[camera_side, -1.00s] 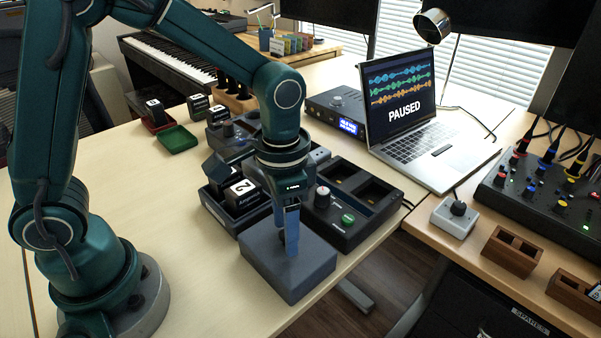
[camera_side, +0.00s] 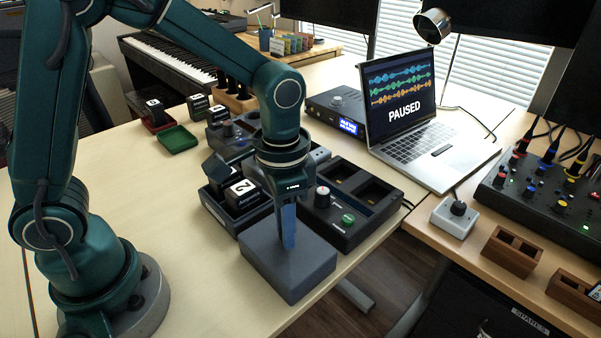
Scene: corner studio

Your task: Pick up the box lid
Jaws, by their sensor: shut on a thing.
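A dark grey box lid (camera_side: 306,271) lies at the front edge of the table, right of my arm's base. My gripper (camera_side: 288,240) points straight down over the lid's middle, with its blue fingers closed at the lid's top. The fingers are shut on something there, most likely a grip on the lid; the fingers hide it. I cannot see clear space under the lid, and it looks level.
Just behind the lid stands a dark tray (camera_side: 217,208) with black blocks, one labelled 2. A dark unit (camera_side: 352,235) with a green button and knob stands behind right. The laptop (camera_side: 420,140) is further right. Bare table (camera_side: 190,270) lies left of the lid.

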